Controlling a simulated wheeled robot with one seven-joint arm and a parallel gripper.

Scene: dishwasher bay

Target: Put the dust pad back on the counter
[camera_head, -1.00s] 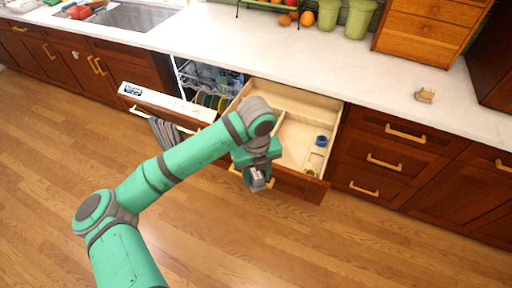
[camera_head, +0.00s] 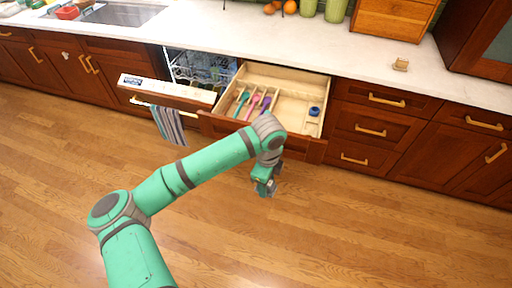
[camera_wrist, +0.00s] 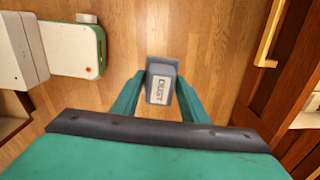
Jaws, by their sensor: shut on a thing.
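The dust pad (camera_wrist: 161,82) is a small grey block with a pale label reading "DUST". In the wrist view it sits between my two green fingers, which are shut on it. Wood floor shows behind it. In the head view my gripper (camera_head: 266,188) hangs over the floor in front of the open drawer, clear of it; the pad is too small to make out surely there. The white counter (camera_head: 380,62) runs along the back, beyond and above the drawers.
An open drawer (camera_head: 325,92) with utensils and a blue item (camera_head: 314,111) juts out between my gripper and the counter. The open dishwasher (camera_head: 165,90) is left of it. A small tan object (camera_head: 400,64) and a wooden cabinet (camera_head: 392,18) stand on the counter, with bare surface around the object.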

